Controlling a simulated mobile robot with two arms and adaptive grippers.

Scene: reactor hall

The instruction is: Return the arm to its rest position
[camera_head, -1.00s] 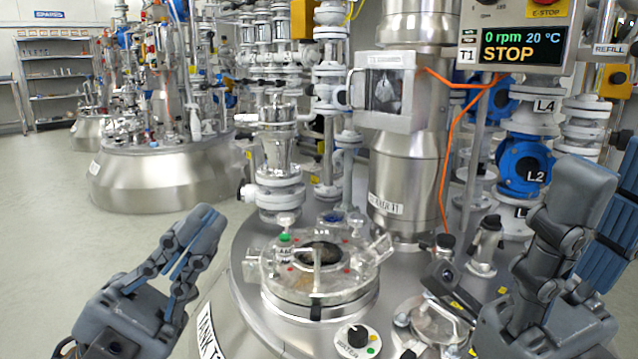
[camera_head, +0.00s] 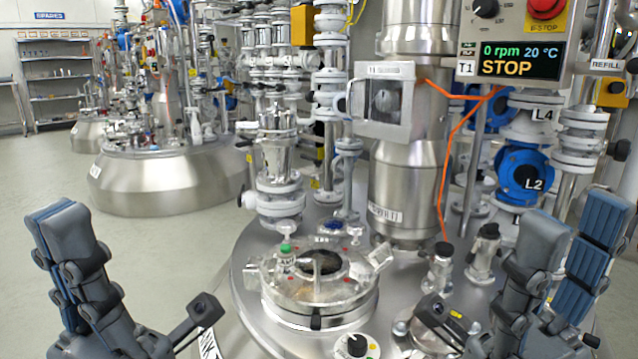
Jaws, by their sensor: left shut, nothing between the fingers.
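My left gripper (camera_head: 66,218) is at the lower left, pointing up over the pale floor. Its fingers are together, with nothing seen between them. It stands well clear of the tank. My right gripper (camera_head: 570,225) is at the lower right, also pointing up. Its two fingers stand apart with a gap between them, and the gap looks empty. It is in front of the right side of the tank top and the blue valve (camera_head: 524,172). My forearms run out of the bottom of the view.
A control panel (camera_head: 510,48) reading STOP hangs upper right. An orange cable (camera_head: 447,160) hangs nearby. Open floor (camera_head: 130,245) lies left.

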